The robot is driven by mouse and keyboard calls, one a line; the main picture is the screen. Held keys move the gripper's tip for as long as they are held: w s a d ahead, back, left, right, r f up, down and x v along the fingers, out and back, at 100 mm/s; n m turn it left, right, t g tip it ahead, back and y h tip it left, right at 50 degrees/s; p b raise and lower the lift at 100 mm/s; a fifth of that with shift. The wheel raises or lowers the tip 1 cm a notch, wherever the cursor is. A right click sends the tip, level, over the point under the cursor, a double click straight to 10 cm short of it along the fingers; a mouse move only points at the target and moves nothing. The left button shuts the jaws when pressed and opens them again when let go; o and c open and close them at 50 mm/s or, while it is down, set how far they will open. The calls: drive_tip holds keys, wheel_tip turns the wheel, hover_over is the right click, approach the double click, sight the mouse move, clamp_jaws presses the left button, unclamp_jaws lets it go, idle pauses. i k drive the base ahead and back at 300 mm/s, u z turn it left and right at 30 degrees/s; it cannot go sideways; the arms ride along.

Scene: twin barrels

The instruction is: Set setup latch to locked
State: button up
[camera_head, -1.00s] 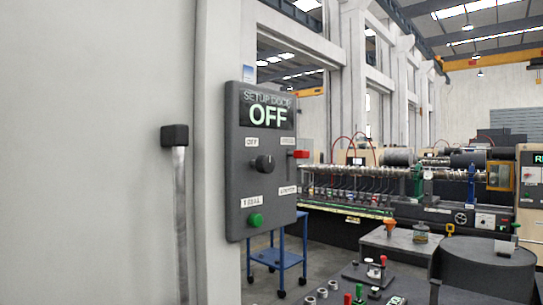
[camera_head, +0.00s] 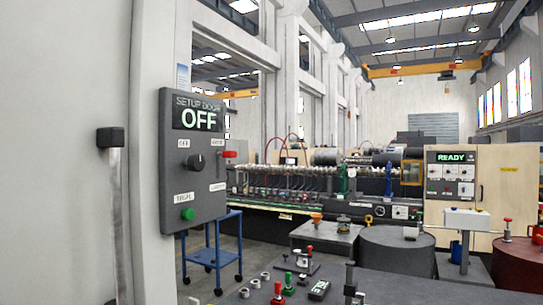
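A grey panel headed "SETUP DOOR" (camera_head: 194,150) hangs at the left, with its display (camera_head: 198,118) reading OFF. It carries a black knob (camera_head: 195,162), a green button (camera_head: 187,214) and, on its right edge, a red-handled lever (camera_head: 229,154) set near the upper of two small labels. The lever looks like a latch, but the labels beside it are too small to read. My gripper is not in view.
A dark table (camera_head: 380,288) with small fittings and red and green handles fills the lower middle. Two drums, one grey (camera_head: 397,262) and one red (camera_head: 520,268), stand at the right. A blue cart (camera_head: 212,255) is below the panel. A long machine with a READY display (camera_head: 451,157) stands behind.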

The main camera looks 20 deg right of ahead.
sight(225, 154)
drive_tip(key=z, duration=0.65)
drive_tip(key=i, duration=0.6)
drive_tip(key=u, duration=0.45)
